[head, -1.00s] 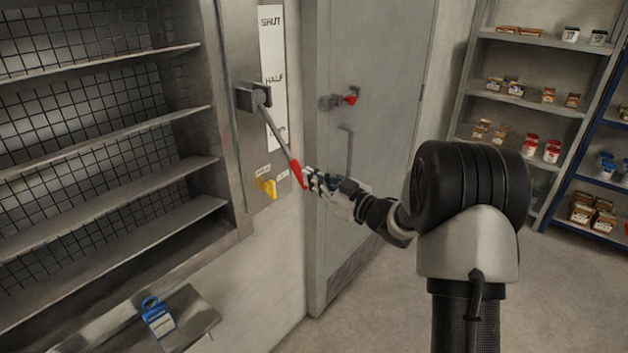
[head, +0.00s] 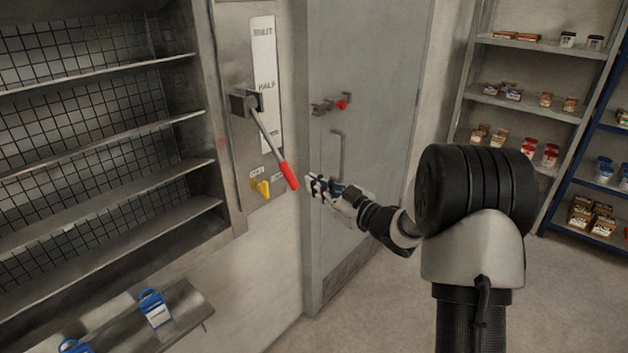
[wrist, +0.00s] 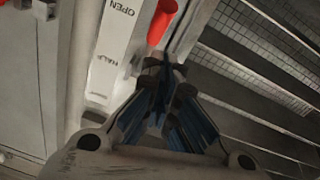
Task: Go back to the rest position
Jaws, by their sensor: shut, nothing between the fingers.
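My gripper (head: 316,187) is in front of the grey door, just right of the red handle end (head: 288,175) of a lever. A small gap shows between them in the head view. The lever (head: 267,132) is pivoted on a metal panel and slants down to the right. My gripper is empty, and its fingers (wrist: 165,75) are together in the wrist view. The red handle also shows there (wrist: 162,22), just beyond the fingertips. Beside the lever is a white scale (head: 265,80) with "HALF" on it; its lower marking is hidden in the head view.
A grey door (head: 370,90) with a red-knobbed latch (head: 341,104) stands behind my gripper. Wire-backed shelves (head: 100,150) are at left, with a ledge holding a blue-and-white tagged item (head: 154,308) below. Stocked shelves (head: 535,45) stand at right. Open floor lies between.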

